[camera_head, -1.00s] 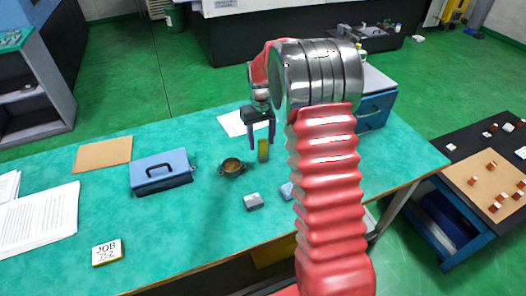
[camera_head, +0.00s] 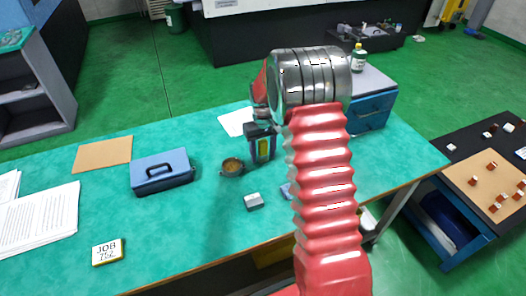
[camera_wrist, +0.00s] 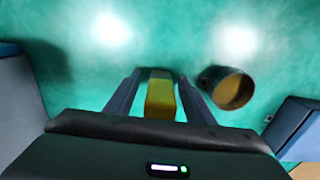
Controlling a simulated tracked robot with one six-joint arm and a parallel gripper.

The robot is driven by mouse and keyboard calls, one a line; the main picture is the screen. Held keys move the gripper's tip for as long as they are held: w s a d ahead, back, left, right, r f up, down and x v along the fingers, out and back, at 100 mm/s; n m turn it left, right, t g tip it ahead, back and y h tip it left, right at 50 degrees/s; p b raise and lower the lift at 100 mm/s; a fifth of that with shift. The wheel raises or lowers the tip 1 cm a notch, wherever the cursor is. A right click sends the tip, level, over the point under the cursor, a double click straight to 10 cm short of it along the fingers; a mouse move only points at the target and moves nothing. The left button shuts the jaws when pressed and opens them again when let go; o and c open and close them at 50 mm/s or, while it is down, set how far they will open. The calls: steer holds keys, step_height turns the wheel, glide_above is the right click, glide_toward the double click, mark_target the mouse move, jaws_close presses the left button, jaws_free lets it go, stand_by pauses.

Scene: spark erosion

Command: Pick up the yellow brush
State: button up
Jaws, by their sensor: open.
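The yellow brush (camera_head: 262,148) stands on the green table, to the right of a small round brown pot. It shows as a yellow block with a darker olive side in the wrist view (camera_wrist: 161,95). My gripper (camera_head: 262,158) is open and low over the brush, with one finger on each side of it. In the wrist view the fingers of my gripper (camera_wrist: 158,92) straddle the brush, with a gap visible on both sides. The lower end of the brush is partly hidden by my gripper.
The brown pot (camera_head: 232,167) stands close left of my gripper. A blue box with a handle (camera_head: 161,172), a grey block (camera_head: 253,201) and a job sign (camera_head: 107,252) are on the table. A blue drawer unit (camera_head: 371,108) stands behind right. The table's front middle is clear.

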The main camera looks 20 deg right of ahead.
mark_target(263, 140)
steer(key=shift+f, duration=0.2)
steer(key=shift+c, duration=0.5)
steer(key=c, duration=1)
steer(key=shift+r, duration=0.1)
step_height(263, 140, up, 10)
steer(key=shift+f, duration=0.1)
stand_by(0.5)
